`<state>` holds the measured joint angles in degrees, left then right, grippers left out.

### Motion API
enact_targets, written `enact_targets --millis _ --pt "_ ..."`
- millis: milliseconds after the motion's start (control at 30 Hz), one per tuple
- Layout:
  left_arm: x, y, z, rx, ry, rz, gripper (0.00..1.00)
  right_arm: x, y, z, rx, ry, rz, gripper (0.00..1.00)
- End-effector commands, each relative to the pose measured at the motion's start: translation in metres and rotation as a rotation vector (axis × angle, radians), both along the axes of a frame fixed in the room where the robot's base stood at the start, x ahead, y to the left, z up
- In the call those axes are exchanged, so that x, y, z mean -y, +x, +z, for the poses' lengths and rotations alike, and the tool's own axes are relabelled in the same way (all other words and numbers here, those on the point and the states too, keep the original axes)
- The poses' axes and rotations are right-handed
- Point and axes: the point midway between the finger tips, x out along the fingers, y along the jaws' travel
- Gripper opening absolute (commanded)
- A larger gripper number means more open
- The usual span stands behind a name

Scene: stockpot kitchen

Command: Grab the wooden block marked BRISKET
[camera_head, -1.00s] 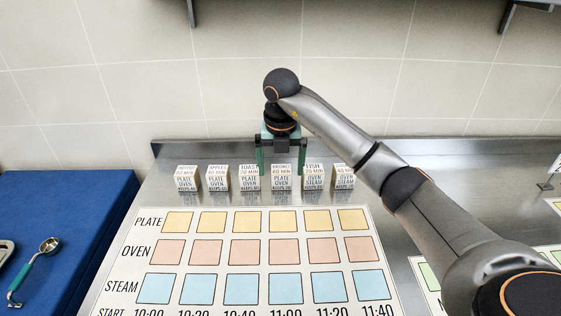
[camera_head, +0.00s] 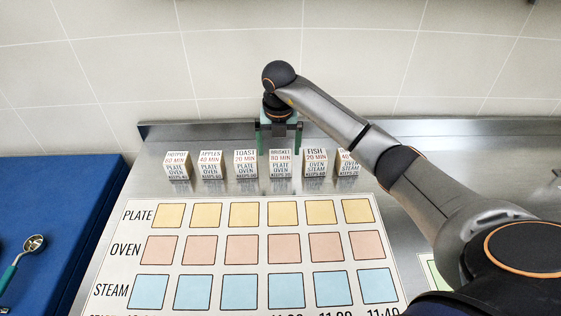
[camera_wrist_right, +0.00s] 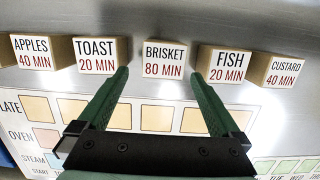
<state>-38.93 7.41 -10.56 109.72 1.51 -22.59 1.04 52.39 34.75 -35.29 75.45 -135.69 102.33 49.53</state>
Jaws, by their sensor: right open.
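The wooden block marked BRISKET (camera_head: 280,165) stands in the row of blocks on the steel counter, between the TOAST and FISH blocks. It also shows in the right wrist view (camera_wrist_right: 164,59), with "80 MIN" on its top face. My right gripper (camera_head: 279,150) is open and above the BRISKET block. In the right wrist view its two green fingers (camera_wrist_right: 159,78) point toward the block, one on each side of its label, with nothing between them. I cannot tell exactly how high the fingertips are above the block. My left gripper is not in view.
The TOAST block (camera_head: 245,164) and FISH block (camera_head: 314,163) stand close on either side. The APPLES block (camera_head: 210,165), HOTPOT block (camera_head: 177,166) and CUSTARD block (camera_wrist_right: 281,71) continue the row. A printed chart (camera_head: 234,215) lies in front. A ladle (camera_head: 33,243) lies on a blue mat (camera_head: 72,210).

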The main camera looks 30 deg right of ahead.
Motion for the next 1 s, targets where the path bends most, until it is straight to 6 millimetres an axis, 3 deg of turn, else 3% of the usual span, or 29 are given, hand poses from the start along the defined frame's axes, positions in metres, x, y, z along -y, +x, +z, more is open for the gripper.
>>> enact_targets --millis 433,733,1000 --pt "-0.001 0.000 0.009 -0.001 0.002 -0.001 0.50 0.012 0.011 -0.049 -0.002 0.001 -0.001 1.00" --pt "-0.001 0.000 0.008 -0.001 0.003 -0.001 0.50 0.013 0.012 -0.054 0.001 -0.001 0.000 1.00" --pt "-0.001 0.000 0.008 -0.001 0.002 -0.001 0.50 0.013 0.011 -0.053 0.001 -0.001 0.000 0.70"
